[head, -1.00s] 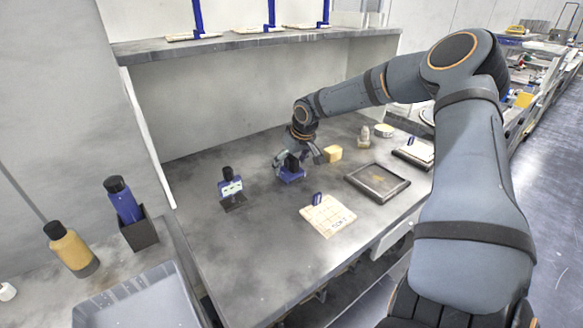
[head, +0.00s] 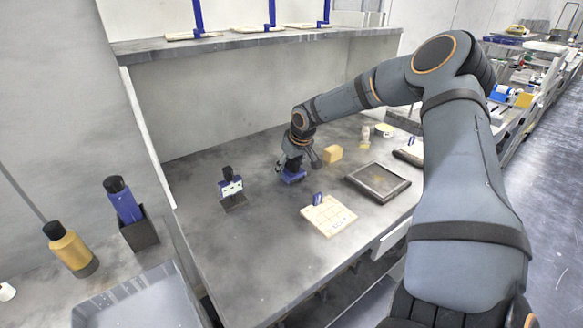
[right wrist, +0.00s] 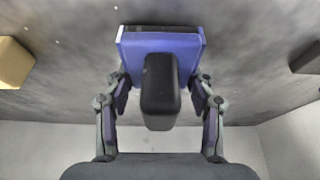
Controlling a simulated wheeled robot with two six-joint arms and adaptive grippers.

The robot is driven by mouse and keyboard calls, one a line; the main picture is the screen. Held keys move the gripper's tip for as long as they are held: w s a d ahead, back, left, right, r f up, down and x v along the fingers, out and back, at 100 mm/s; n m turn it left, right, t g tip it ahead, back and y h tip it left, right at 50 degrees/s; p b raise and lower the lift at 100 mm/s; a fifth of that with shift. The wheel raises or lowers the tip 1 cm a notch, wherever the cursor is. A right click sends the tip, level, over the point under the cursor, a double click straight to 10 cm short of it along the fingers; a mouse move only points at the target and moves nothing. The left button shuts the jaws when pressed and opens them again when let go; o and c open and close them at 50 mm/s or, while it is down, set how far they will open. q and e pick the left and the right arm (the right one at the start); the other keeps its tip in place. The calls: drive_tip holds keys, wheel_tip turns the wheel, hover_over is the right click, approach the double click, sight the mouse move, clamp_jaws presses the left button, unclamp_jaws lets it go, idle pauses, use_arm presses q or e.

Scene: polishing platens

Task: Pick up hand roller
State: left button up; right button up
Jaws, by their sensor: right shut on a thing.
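The hand roller, a blue block with a black handle, stands on the grey bench in the head view (head: 292,177). In the right wrist view the hand roller (right wrist: 160,48) shows its blue body at the top and its black handle towards me. My right gripper (head: 297,166) reaches down over it from above. In the right wrist view the fingers of my right gripper (right wrist: 160,100) are on either side of the black handle and shut on the roller. The roller appears to rest on the bench. My left gripper is not in view.
A yellow block (head: 333,154) sits just right of the roller. A black-handled tool on a stand (head: 231,188) is to the left. A beige tile board (head: 328,216) and a dark framed tray (head: 378,168) lie in front and right. A shelf (head: 250,41) hangs behind.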

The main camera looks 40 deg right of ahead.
drive_tip(key=shift+c, duration=0.2)
